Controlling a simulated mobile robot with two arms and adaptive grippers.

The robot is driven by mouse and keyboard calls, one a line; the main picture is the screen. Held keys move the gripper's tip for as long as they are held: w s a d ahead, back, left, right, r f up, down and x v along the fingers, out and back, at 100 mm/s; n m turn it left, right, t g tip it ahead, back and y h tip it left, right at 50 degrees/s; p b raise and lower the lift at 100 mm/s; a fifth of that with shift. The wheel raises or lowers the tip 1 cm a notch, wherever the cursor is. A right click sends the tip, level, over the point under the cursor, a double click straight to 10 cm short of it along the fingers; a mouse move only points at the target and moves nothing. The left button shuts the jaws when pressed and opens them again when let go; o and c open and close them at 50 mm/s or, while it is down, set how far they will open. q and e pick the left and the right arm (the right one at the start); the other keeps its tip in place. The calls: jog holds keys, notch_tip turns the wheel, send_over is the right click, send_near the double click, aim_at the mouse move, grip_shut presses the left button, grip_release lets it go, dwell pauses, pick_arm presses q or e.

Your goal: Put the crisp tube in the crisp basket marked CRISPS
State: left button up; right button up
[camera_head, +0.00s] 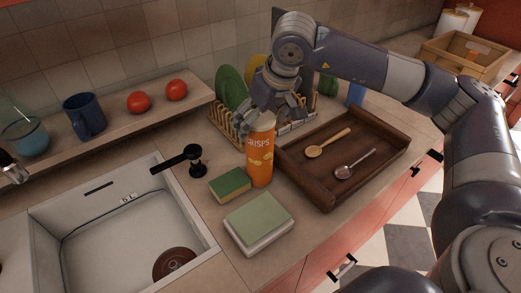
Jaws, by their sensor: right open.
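The orange crisp tube (260,160), lettered CRISPS, stands upright on the counter between the sink and a dark wooden tray. My right gripper (272,103) is open at the top of the tube, its fingers pointing down. I cannot tell whether the fingers touch the tube. A light wooden basket (444,54) stands at the far right end of the counter, with an orange mark inside. I cannot read any word on it. My left gripper is not in view.
A dish rack (222,122) with plates stands close behind the tube. A sponge (229,184) and a green-topped box (258,219) lie in front. The dark tray (325,197) holds two spoons.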

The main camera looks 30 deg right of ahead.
aim_at(260, 151)
jog(key=shift+x, duration=0.75)
jog(key=shift+w+f+p, duration=0.1)
jog(key=shift+f+p, duration=0.15)
jog(key=shift+p, duration=0.1)
jog(key=p+x, duration=0.2)
jog(key=x, duration=0.3)
jog(key=shift+d, duration=0.15)
jog(key=shift+r, duration=0.1)
jog(key=c, duration=1.1)
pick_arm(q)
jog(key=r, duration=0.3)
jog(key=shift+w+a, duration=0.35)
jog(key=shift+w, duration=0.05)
pick_arm(e)
jog(key=shift+c, duration=0.9)
